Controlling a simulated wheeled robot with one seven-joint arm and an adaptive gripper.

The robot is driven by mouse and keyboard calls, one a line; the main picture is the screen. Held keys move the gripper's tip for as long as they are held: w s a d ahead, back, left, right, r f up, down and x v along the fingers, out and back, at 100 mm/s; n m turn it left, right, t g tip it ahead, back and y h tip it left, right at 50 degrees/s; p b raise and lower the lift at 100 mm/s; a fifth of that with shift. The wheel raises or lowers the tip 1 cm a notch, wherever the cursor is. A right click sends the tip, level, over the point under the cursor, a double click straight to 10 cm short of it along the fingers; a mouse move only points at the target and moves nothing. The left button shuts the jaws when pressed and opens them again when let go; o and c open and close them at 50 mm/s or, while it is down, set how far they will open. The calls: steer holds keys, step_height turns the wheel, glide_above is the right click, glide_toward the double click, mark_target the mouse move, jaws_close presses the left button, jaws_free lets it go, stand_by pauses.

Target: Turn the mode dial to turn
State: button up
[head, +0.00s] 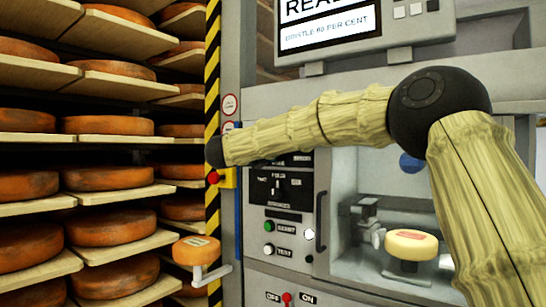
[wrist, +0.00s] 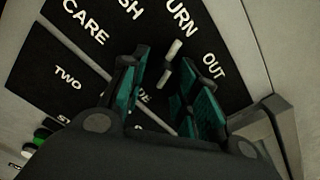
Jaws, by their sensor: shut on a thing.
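The mode dial sits on a black panel (wrist: 222,83) in the wrist view, largely hidden between my fingers. Its white pointer mark (wrist: 172,50) shows just beyond the fingertips. The mark slants up and right, lying between the partly cut-off word TURN (wrist: 181,18) and the word OUT (wrist: 214,66), nearer TURN; I cannot tell whether it lines up exactly. My gripper (wrist: 160,80) is shut on the dial, its teal-padded fingers on either side. In the head view my arm covers the dial and the gripper cannot be made out.
A second black panel (head: 260,186) with a selector is below my arm. Under it are a green button (head: 269,226) and a white button (head: 269,250). A cheese wheel (head: 411,245) sits in the machine bay at right. Cheese shelves (head: 108,190) stand left, beyond a striped post (head: 212,70).

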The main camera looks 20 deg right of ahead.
steer(key=shift+f, duration=0.25)
steer(key=o, duration=1)
steer(key=v, duration=1.2)
steer(key=shift+r, duration=0.25)
